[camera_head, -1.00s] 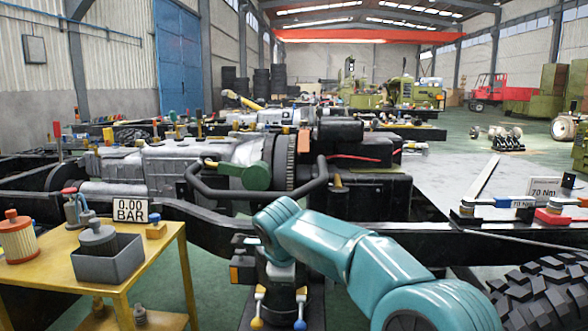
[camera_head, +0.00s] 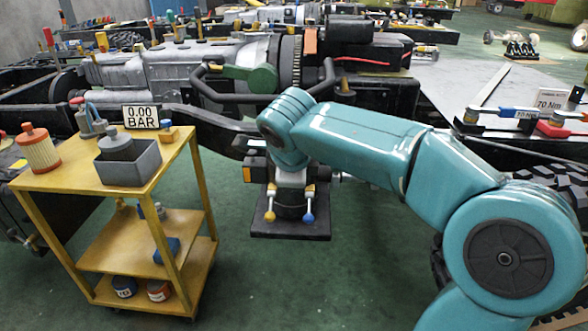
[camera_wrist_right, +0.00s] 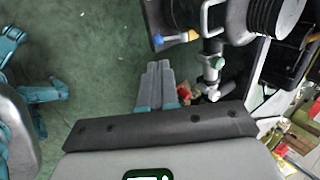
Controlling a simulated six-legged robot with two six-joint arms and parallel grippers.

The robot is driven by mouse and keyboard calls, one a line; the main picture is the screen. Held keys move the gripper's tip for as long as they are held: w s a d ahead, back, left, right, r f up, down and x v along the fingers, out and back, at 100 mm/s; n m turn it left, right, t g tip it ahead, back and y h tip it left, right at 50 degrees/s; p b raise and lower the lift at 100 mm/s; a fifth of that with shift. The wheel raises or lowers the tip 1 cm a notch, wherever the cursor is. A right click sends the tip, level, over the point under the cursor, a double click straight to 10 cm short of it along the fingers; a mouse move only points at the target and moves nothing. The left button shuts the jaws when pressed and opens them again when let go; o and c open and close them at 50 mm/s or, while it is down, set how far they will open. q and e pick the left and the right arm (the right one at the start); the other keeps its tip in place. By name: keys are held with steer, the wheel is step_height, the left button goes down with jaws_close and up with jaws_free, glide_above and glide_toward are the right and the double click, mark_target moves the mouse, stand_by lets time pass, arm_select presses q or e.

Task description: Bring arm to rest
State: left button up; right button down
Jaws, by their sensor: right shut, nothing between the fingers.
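My right arm (camera_head: 370,145) is teal and reaches in from the lower right in the head view. Its wrist bends down in front of the engine block. In the right wrist view my right gripper (camera_wrist_right: 158,88) has its two grey fingers side by side, shut and empty, over green floor. The fingers are hidden behind the arm in the head view. My left gripper is in neither view.
A black unit with yellow and blue knobs (camera_head: 289,205) stands just below my wrist. A yellow trolley (camera_head: 190,160) with a grey bin (camera_head: 128,165) stands at left. A chassis with an engine (camera_head: 190,75) lies behind. Green floor (camera_head: 330,275) is clear in front.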

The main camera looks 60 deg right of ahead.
steer(key=shift+s+a+r, duration=0.1)
steer(key=shift+s+a, duration=0.15)
steer(key=shift+a, duration=0.2)
